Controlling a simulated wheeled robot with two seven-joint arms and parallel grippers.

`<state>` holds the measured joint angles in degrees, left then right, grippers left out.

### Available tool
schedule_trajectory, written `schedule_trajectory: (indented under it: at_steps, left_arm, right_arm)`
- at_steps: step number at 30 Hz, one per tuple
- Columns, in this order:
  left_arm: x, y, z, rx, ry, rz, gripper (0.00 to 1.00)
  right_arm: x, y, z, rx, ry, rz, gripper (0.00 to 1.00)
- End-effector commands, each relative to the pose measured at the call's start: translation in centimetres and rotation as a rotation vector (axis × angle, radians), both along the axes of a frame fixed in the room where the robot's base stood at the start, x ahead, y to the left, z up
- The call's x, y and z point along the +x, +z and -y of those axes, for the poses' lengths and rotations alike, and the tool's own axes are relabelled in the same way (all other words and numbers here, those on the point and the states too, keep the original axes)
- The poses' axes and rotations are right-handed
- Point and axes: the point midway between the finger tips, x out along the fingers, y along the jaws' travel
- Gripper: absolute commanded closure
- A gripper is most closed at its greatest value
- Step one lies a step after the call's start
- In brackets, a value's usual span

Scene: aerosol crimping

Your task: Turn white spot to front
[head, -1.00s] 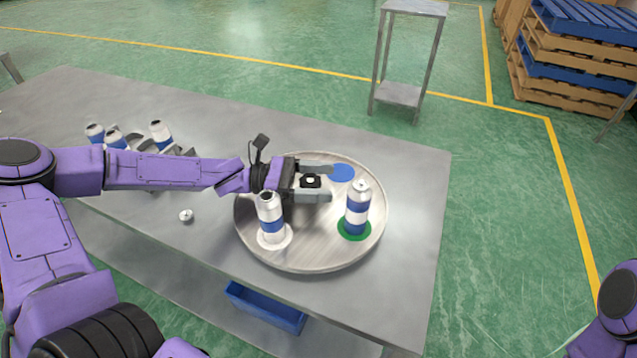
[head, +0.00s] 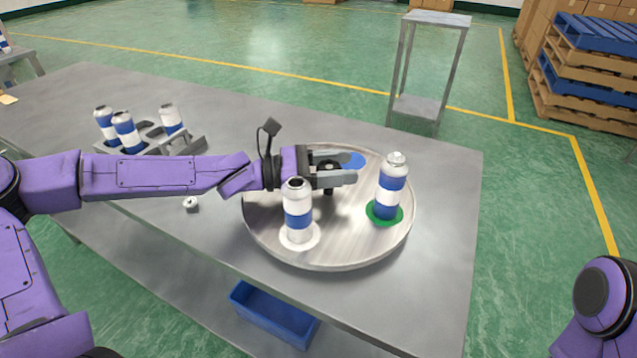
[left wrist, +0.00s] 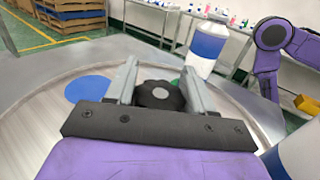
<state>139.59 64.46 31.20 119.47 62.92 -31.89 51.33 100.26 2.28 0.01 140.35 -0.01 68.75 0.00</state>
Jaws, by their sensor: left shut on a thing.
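The round turntable (head: 270,235) bears a white spot (head: 313,242) at its front left, a green spot (head: 377,220) at the right and a blue spot (head: 356,160) at the back. An open-topped can (head: 298,210) stands upright on the white spot. A can with a fitted top (head: 391,188) stands on the green spot. My left gripper (head: 340,168) is shut on the black central knob (left wrist: 158,97), with a finger on each side in the left wrist view. My right gripper is out of view.
A grey rack (head: 188,146) with several cans stands at the left of the table (head: 440,190). A small metal part (head: 191,204) lies before it. A blue bin (head: 275,315) is below the table edge. The table right of the turntable is clear.

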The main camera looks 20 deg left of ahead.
Motion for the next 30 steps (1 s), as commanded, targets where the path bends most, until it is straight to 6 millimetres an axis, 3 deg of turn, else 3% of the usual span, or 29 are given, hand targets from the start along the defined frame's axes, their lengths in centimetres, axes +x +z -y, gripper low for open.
schedule_trajectory:
  at_steps: [10, 11, 12, 23, 30]
  left_arm:
    - [0.1, 0.1, 0.2, -0.001, 0.004, -0.003, 1.0]
    - [0.1, 0.1, 0.2, -0.001, 0.004, -0.003, 0.38]
    - [0.1, 0.1, 0.2, -0.001, 0.004, -0.003, 0.26]
    - [-0.2, 0.3, -0.4, -0.001, 0.007, -0.002, 0.26]
    - [-2.4, 1.0, -4.5, -0.005, 0.008, 0.003, 0.26]
  right_arm:
    - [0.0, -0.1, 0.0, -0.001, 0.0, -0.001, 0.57]
    - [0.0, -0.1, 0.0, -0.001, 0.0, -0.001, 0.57]
    - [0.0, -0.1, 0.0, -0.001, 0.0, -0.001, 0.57]
    - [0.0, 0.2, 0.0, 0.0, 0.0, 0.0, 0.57]
    - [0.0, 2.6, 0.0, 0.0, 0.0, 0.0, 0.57]
